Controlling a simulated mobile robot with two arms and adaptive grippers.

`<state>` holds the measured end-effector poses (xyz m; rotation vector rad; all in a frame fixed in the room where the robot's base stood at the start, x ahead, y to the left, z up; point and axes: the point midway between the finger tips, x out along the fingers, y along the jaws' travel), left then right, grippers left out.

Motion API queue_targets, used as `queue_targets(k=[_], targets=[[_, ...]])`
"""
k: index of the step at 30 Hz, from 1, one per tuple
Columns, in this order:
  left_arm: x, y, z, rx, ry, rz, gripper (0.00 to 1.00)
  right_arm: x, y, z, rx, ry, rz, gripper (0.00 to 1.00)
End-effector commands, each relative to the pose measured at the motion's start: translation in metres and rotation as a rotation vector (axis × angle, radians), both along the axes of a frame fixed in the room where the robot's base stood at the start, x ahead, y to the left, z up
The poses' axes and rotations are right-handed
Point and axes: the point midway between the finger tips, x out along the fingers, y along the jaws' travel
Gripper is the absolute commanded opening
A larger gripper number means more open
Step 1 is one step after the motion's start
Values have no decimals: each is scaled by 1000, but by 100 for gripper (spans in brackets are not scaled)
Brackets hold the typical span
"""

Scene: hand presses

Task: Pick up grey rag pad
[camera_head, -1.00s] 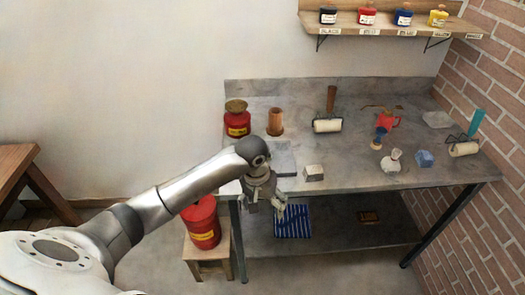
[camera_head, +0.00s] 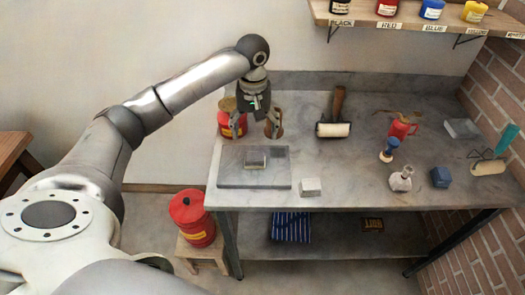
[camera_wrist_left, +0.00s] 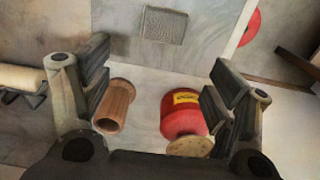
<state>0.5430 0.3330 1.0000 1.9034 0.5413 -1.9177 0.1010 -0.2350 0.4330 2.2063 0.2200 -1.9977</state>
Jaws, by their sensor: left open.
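I cannot tell for sure which item is the grey rag pad. A flat grey pad (camera_head: 463,128) lies at the bench's back right. A small grey textured block (camera_head: 256,159) lies on a dark grey slab (camera_head: 230,179) at the bench's left; this block also shows in the left wrist view (camera_wrist_left: 165,25). My left gripper (camera_head: 254,118) is open and empty at the bench's back left, pointing down, by the red can and wooden cylinder. Both its fingers show in the left wrist view (camera_wrist_left: 158,90). My right gripper is not in view.
A red can (camera_head: 230,122) and a wooden cylinder (camera_wrist_left: 115,106) stand near my left fingers. A pale block (camera_head: 310,187) sits by the front edge. The bench's middle is mostly clear.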

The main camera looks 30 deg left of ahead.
Motion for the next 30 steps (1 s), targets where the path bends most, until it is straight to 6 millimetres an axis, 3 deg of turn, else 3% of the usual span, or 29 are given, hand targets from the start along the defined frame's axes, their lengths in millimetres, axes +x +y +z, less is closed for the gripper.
queue_targets(k=[5,13,22,30], targets=[[-2,0,-29,1,6,2,80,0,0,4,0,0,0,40],[-1,-1,-54,0,4,0,80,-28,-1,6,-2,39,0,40],[1,-2,-95,2,5,0,80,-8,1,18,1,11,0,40],[2,-2,-103,1,1,-2,80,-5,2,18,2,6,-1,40]])
